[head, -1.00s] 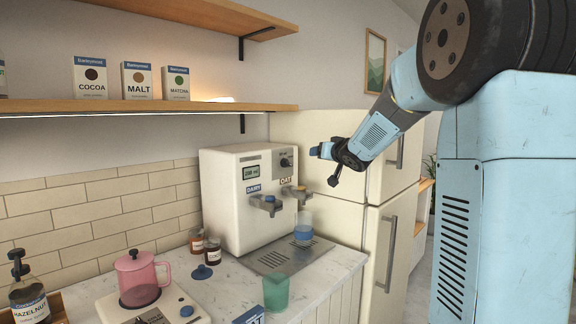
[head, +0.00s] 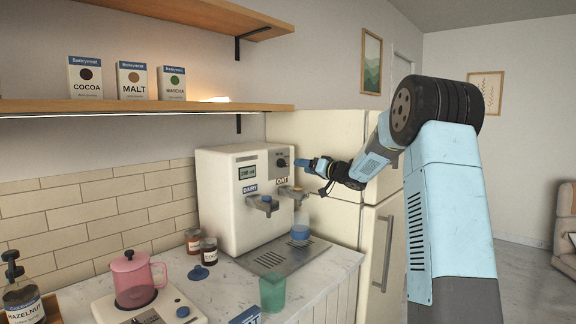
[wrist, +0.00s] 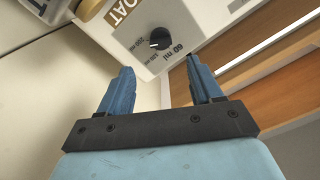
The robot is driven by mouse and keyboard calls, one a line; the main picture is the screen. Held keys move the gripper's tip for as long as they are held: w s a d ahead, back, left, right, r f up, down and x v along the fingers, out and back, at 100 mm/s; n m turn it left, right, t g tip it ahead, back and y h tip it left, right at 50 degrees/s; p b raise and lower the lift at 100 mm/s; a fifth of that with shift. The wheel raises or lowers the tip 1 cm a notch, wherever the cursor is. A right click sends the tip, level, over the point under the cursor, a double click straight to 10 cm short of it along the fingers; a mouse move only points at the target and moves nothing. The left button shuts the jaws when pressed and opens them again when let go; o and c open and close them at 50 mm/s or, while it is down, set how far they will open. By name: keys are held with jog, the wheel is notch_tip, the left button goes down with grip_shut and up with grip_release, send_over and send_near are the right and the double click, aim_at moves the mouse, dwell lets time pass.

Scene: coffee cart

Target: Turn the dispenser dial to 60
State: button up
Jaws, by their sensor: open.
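The white drink dispenser (head: 222,207) stands on the counter. Its black dial (head: 281,163) is at the upper right of its front, right of a small display (head: 247,172) whose reading is too small to be sure of. In the wrist view, the dial (wrist: 160,39) has a white mark on its left side, and "60 ml" is printed to its right. My gripper (head: 306,165) is open and empty, just right of the dial in the head view. In the wrist view, my gripper (wrist: 159,68) has its fingers spread on either side below the dial, apart from it.
Below the dial are two taps marked DAIRY and OAT, with a blue-filled cup (head: 300,232) under the right one. A green cup (head: 272,292) stands in front of the drip tray (head: 270,262). The cream fridge (head: 340,216) stands close behind my arm.

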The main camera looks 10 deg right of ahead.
aim_at(282, 163)
jog(key=x, duration=0.9)
jog(key=shift+w+a, duration=0.25)
jog(key=shift+w, duration=0.05)
jog(key=shift+d, duration=0.1)
jog(key=c, duration=1)
